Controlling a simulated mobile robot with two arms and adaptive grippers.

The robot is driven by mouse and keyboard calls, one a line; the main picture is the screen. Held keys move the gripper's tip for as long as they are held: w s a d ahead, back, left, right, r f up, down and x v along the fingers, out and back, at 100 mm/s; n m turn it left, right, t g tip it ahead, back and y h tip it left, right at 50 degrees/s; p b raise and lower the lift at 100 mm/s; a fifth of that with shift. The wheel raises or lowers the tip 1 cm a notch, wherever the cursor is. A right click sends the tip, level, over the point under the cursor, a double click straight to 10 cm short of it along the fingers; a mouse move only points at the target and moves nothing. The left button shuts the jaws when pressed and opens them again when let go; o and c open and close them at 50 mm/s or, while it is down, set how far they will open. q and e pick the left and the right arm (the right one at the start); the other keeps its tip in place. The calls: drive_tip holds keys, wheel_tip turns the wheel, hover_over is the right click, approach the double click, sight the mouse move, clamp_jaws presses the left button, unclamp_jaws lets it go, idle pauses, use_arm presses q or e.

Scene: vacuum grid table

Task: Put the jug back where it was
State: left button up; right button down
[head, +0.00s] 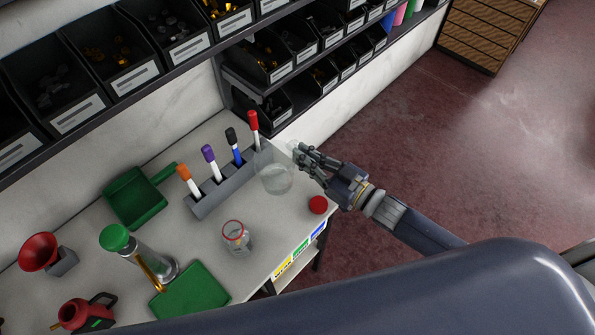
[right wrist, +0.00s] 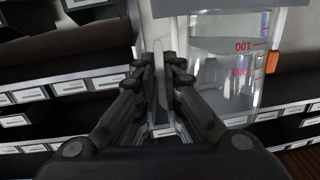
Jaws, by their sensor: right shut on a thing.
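The jug (head: 276,180) is clear, with red measuring marks that show in the right wrist view (right wrist: 232,75). My right gripper (head: 305,158) is shut on its handle, at the right side of the jug. In the right wrist view the fingers (right wrist: 163,85) close on the thin clear handle, with the jug body to the right. In the head view the jug shows over the table's far right end, by the marker holder. I cannot tell whether its base touches the table. My left gripper is not in view.
A grey holder (head: 211,203) with several markers stands beside the jug. A red lid (head: 318,204) and a clear jar (head: 237,238) are in front. A green dustpan (head: 138,199), green tray (head: 192,294) and red funnel (head: 38,252) lie left. Bin shelves (head: 225,70) overhang the back.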

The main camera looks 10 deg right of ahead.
wheel_tip(320, 180, down, 5)
drive_tip(key=shift+w+f, duration=0.1)
drive_tip(key=shift+f, duration=0.35)
drive_tip(key=c, duration=2.2)
unclamp_jaws()
drive_tip(key=shift+f+b, duration=0.25)
drive_tip(key=shift+b, duration=0.1)
drive_tip(key=o, duration=0.5)
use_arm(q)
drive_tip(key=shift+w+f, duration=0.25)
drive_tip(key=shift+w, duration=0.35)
use_arm(e)
drive_tip(key=shift+r, duration=0.1)
